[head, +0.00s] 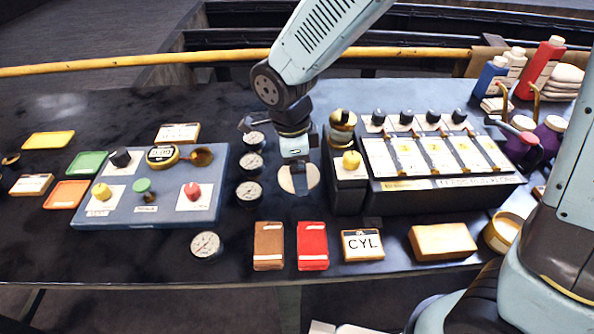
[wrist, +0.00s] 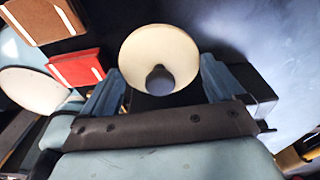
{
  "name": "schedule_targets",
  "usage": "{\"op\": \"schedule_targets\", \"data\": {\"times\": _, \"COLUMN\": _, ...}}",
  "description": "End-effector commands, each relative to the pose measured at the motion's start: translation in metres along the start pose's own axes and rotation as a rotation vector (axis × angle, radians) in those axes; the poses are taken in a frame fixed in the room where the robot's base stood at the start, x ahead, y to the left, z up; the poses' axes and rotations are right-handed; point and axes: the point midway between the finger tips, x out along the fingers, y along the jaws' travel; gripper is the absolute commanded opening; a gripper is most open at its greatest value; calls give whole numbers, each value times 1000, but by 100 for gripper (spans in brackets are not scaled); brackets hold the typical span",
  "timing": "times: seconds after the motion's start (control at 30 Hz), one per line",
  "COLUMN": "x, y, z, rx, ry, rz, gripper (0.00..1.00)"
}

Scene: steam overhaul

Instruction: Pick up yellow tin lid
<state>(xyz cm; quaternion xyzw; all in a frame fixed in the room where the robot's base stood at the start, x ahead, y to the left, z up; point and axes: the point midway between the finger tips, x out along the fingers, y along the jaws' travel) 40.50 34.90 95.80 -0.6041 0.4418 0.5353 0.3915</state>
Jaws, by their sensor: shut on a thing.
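My gripper (head: 298,172) hangs over the table between the dial gauges and the black valve box. It is shut on a pale cream-yellow round lid (head: 312,176) with a dark round spot or knob near its middle. In the wrist view the lid (wrist: 160,48) lies between the two blue-grey fingers (wrist: 160,88), its face toward the camera. The finger contact is partly hidden, and I cannot tell whether the lid clears the table. A yellow-rimmed round tin (head: 503,232) with a pale top stands at the table's right side, partly behind my body.
The blue panel (head: 150,185) lies left and the black valve box (head: 430,170) right. Bottles (head: 540,68) stand at the back right. Dark tabletop (head: 110,105) is clear at the back left.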

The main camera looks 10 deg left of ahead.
Motion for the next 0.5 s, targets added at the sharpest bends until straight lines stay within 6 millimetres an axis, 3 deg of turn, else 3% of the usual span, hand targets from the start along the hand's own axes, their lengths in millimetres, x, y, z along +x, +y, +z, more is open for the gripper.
{"op": "schedule_targets", "data": {"times": 0.17, "x": -30, "y": 26, "z": -8, "rx": -1, "ry": -3, "rz": -4, "gripper": 65}}
{"op": "schedule_targets", "data": {"times": 0.5, "x": -53, "y": 85, "z": -21, "rx": 0, "ry": -1, "rz": -2, "gripper": 65}}
